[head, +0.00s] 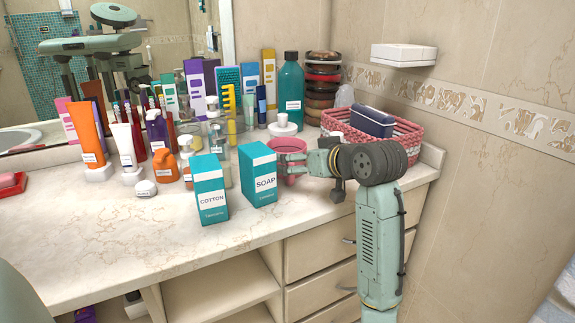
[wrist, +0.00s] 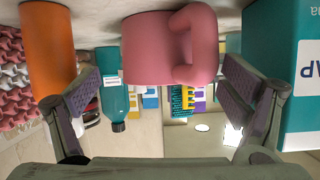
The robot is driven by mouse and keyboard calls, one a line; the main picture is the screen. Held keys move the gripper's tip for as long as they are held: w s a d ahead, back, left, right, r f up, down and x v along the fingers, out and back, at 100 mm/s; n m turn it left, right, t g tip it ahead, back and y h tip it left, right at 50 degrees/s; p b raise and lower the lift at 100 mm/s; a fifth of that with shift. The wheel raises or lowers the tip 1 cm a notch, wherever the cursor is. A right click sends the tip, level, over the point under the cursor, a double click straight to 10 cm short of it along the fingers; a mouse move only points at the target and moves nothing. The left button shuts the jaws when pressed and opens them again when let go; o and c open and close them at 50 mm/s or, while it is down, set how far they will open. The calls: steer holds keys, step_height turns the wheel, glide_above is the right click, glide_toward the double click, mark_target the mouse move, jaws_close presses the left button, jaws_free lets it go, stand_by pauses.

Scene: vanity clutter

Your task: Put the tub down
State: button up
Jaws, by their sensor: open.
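The pink tub (head: 291,146), shaped like a mug with a looped handle, stands on the counter behind the soap box in the head view. The wrist view is upside down and shows the tub (wrist: 155,48) in the gap between my fingers. The soap box and my gripper hide part of the tub in the head view.
The teal soap box (head: 258,175) stands close on the left, beside the cotton box (head: 210,190). An orange cylinder (wrist: 47,50) is near the other finger. A pink basket (head: 400,135) and teal bottle (head: 291,88) stand behind. The front left counter is clear.

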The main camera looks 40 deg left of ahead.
mark_target(280, 145)
steer(key=p+x, duration=0.1)
steer(key=x, duration=0.3)
steer(key=shift+a+p, duration=0.25)
steer(key=shift+p, duration=0.15)
steer(key=shift+w+a+f, duration=0.2)
steer(key=shift+a+f, duration=0.05)
steer(key=shift+a, duration=0.2)
steer(key=shift+c, duration=0.6)
steer(key=c, duration=1)
steer(key=shift+o, duration=0.2)
steer(key=shift+r, duration=0.1)
steer(key=shift+r, duration=0.1)
